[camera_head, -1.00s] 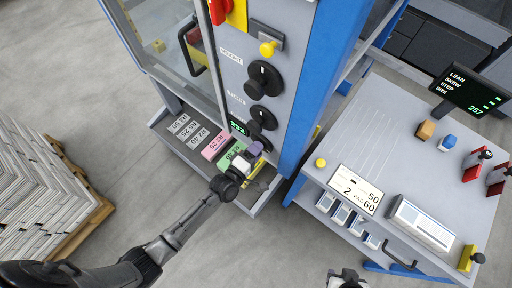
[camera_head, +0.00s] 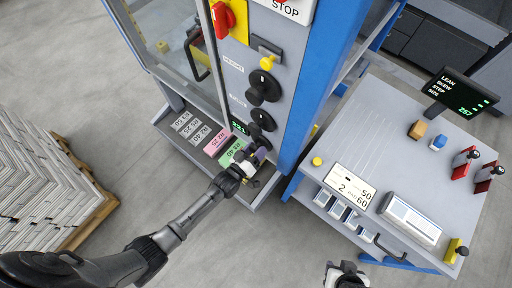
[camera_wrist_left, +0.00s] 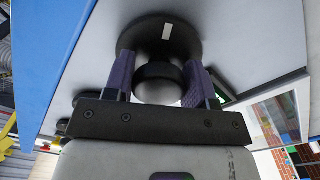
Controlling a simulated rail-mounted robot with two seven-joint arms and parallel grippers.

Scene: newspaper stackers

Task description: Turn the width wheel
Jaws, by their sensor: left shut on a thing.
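The width wheel (camera_head: 262,120) is a black round hand wheel, the lower one on the grey front panel of the machine. In the left wrist view the wheel's disc (camera_wrist_left: 150,32) carries a white mark near its upper middle. Its black round knob (camera_wrist_left: 158,80) sits between the purple fingers of my left gripper (camera_wrist_left: 158,90). That gripper is shut on the knob; in the head view it (camera_head: 257,158) is at the low front of the panel and partly hides what it holds. My right gripper (camera_head: 345,275) shows only in part at the bottom edge.
A similar black wheel (camera_head: 264,86) is above. A green readout (camera_head: 240,128) is beside the panel, and colored label cards (camera_head: 216,144) lie on the shelf below. A grey control table (camera_head: 400,150) stands right; a paper pallet (camera_head: 90,222) stands left.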

